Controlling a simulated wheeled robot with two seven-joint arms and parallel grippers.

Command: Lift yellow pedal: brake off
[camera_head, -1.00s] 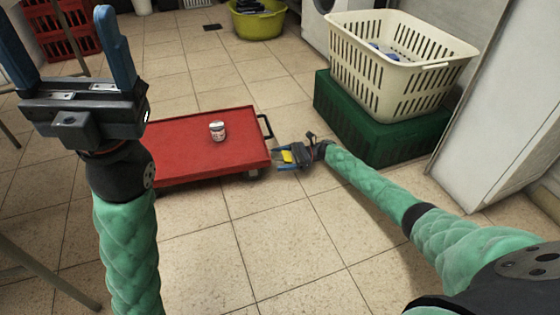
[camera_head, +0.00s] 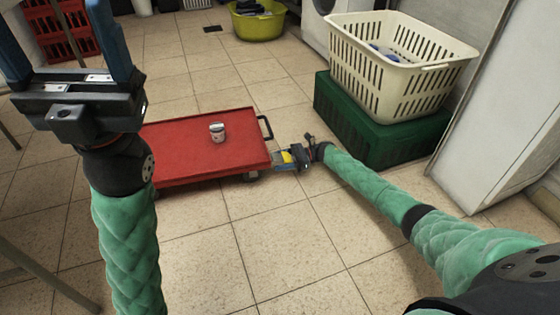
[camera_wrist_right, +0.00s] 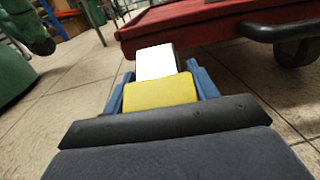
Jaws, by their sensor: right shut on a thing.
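The red cart (camera_head: 200,150) stands low on the floor with a small white jar (camera_head: 217,132) on its deck. My right gripper (camera_head: 283,159) is down at the cart's near right corner. It is shut on the yellow pedal (camera_head: 286,157). In the right wrist view the yellow pedal (camera_wrist_right: 160,94) sits between the two blue fingers, with a white block (camera_wrist_right: 156,62) just beyond it. The cart's red edge (camera_wrist_right: 190,20) shows above. My left gripper (camera_head: 70,60) is raised at the upper left, its blue fingers wide apart and nothing between them.
A green crate (camera_head: 345,125) bearing a cream laundry basket (camera_head: 395,75) stands right of the cart. The cart's black handle (camera_head: 266,128) sticks out at its right end. A yellow-green tub (camera_head: 258,22) is at the back. Floor in front is clear.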

